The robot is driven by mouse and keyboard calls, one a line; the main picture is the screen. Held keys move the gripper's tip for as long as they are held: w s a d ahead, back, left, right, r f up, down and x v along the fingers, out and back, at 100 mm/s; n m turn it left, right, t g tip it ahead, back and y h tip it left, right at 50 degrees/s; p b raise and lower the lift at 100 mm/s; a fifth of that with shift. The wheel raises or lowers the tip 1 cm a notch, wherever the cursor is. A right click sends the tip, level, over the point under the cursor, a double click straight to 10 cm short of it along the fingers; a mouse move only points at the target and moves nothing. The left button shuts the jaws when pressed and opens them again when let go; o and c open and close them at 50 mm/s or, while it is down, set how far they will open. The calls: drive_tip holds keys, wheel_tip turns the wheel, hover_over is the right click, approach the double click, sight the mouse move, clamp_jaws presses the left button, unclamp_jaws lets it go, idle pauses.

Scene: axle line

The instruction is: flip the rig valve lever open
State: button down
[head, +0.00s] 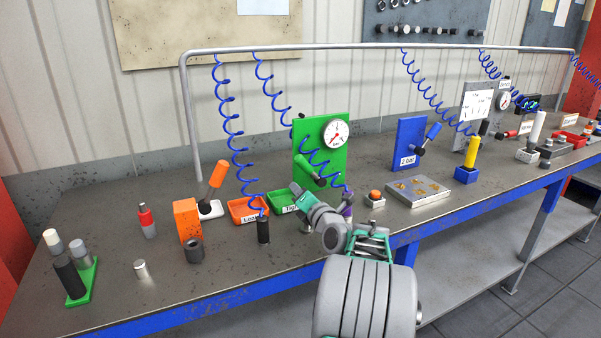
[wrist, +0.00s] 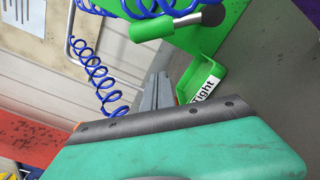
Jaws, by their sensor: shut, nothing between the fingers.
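The green panel (head: 310,133) with a round gauge (head: 335,133) stands upright mid-bench. A lever with a green grip (head: 305,167) sits low on its front, with a dark knob-like pivot at its lower right. In the wrist view the green grip (wrist: 152,28) and its grey pivot (wrist: 212,15) show at the top. My gripper (head: 297,191) is just below the lever in the head view. In the wrist view its grey fingers (wrist: 158,82) are shut and empty, apart from the grip in the picture. Part of the panel base is hidden by my arm.
Blue coiled hoses (head: 233,130) hang from an overhead rail near the panel. A green tray marked Tight (wrist: 200,92) and an orange tray (head: 245,209) lie beside my gripper. A blue panel (head: 408,142) with its own lever stands to the right.

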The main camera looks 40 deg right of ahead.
sight(310, 171)
drive_tip(key=shift+w+d+r+p, duration=0.3)
drive_tip(key=shift+w+d+r, duration=0.15)
drive_tip(key=shift+d, duration=0.2)
drive_tip(key=shift+w+d+r+p, duration=0.25)
drive_tip(key=shift+w+d+r, duration=0.1)
drive_tip(key=shift+w+d, duration=0.25)
drive_tip(key=shift+w+d+r+p, duration=0.3)
drive_tip(key=shift+w+d+r, duration=0.15)
drive_tip(key=shift+d, duration=0.25)
drive_tip(key=shift+s+d+f+b, duration=0.1)
drive_tip(key=shift+d+b, duration=0.05)
drive_tip(key=shift+b, duration=0.7)
